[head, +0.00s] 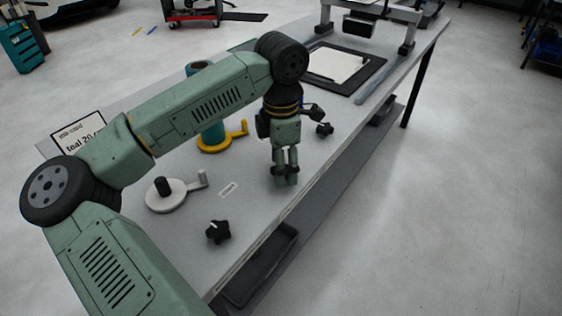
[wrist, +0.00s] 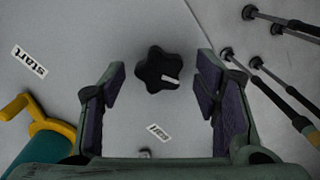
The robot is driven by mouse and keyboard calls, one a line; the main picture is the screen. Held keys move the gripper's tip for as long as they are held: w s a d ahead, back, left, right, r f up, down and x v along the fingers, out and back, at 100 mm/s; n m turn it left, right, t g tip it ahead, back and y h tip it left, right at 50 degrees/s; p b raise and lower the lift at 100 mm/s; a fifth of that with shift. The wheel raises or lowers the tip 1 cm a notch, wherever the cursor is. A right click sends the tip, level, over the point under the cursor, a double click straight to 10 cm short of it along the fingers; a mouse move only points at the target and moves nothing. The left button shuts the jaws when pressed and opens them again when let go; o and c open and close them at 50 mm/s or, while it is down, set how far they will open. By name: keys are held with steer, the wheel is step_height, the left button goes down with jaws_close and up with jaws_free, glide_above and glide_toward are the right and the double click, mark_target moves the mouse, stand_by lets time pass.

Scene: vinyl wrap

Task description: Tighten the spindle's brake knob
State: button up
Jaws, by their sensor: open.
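A black star-shaped knob (wrist: 158,68) with a white pointer mark lies ahead between my finger tips in the wrist view, apart from both fingers. It appears to be the farther knob (head: 324,129) in the head view, beyond my gripper. A second black knob (head: 218,231) sits near the table's front. My gripper (head: 286,182) points down above the table, open and empty. The teal roll (head: 212,135) stands on a yellow spindle base with a yellow crank (head: 240,129); my arm partly hides it. The crank also shows at lower left in the wrist view (wrist: 38,114).
A pale spindle base (head: 167,198) with a black post and grey crank stands at the table's left. A black-framed panel (head: 342,67) and a gantry lie at the far end. The table edge (head: 330,165) runs along the right. A "start" label (wrist: 30,61) lies on the table.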

steer(key=shift+c, duration=0.4)
steer(key=c, duration=1.1)
